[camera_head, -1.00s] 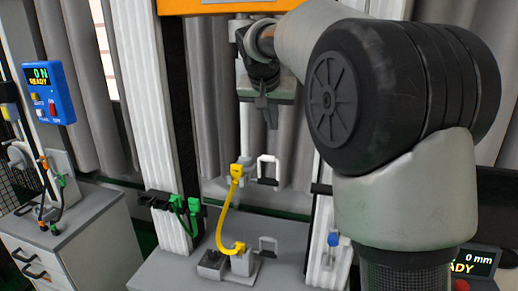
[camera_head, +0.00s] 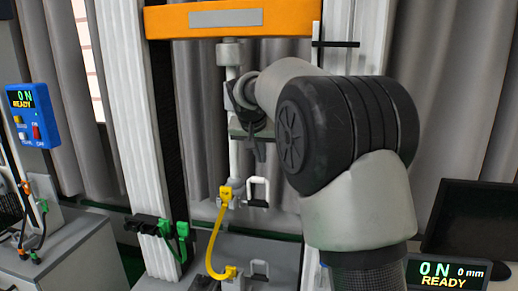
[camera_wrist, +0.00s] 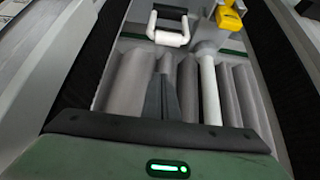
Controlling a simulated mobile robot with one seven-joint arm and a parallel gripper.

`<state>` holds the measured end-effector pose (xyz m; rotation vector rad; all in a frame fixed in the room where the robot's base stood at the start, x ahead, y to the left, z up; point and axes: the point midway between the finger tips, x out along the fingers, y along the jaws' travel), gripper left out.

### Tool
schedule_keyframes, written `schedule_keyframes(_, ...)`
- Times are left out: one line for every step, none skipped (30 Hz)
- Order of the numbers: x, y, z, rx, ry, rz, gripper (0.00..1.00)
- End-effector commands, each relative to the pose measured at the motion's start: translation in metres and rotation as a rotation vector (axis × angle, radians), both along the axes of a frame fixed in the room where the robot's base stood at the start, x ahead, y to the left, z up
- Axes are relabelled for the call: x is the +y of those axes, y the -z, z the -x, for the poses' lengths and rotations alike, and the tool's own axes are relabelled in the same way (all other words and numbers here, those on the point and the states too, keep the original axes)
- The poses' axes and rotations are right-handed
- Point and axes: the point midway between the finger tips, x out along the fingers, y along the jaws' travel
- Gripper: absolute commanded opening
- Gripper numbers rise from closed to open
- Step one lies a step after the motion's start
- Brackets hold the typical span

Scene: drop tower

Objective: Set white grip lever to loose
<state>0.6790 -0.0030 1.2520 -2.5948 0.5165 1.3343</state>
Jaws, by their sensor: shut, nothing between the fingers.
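The white grip lever (camera_head: 258,190) is a U-shaped handle with a white grip on the upper clamp in the tower's middle. My gripper (camera_head: 260,157) is just above the lever in the head view, pointing down. In the wrist view its dark fingers (camera_wrist: 161,82) are closed together and empty, a little short of the white bar. I see no contact between them. I cannot read the lever's setting.
A yellow cable (camera_head: 213,240) with yellow plugs runs beside the lever, its upper plug close by. A second, dark-gripped handle (camera_head: 260,268) sits below. Green connectors (camera_head: 178,230) are at the left column. An orange crossbeam (camera_head: 230,18) spans above. A blue control box (camera_head: 33,115) stands left.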

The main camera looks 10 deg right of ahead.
Motion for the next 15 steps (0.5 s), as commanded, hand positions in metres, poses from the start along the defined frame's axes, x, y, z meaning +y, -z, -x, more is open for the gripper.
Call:
schedule_keyframes(-0.003, 0.011, -0.006, 0.004, 0.001, 0.000, 0.00)
schedule_keyframes(-0.004, 0.016, -0.010, 0.003, 0.001, 0.000, 0.00)
schedule_keyframes(-0.006, 0.023, -0.014, 0.004, 0.001, 0.000, 0.00)
schedule_keyframes(-0.008, 0.027, -0.017, 0.003, 0.001, 0.000, 0.00)
schedule_keyframes(-0.009, 0.032, -0.020, 0.002, 0.001, 0.000, 0.00)
schedule_keyframes(-0.005, 0.032, -0.014, 0.000, -0.003, 0.000, 0.00)
schedule_keyframes(-0.003, 0.033, -0.008, -0.001, -0.003, 0.000, 0.00)
schedule_keyframes(-0.001, 0.034, -0.004, -0.001, -0.003, 0.000, 0.00)
schedule_keyframes(0.001, 0.035, 0.001, -0.002, -0.004, 0.000, 0.00)
schedule_keyframes(0.003, 0.037, 0.004, -0.001, -0.003, 0.000, 0.00)
schedule_keyframes(0.004, 0.037, 0.007, -0.001, -0.002, -0.001, 0.00)
schedule_keyframes(0.004, 0.038, 0.010, -0.001, -0.001, 0.000, 0.00)
schedule_keyframes(0.005, 0.039, 0.012, -0.001, -0.001, 0.001, 0.00)
schedule_keyframes(0.005, 0.039, 0.013, -0.001, -0.001, 0.001, 0.00)
schedule_keyframes(0.006, 0.040, 0.014, -0.001, -0.001, 0.001, 0.00)
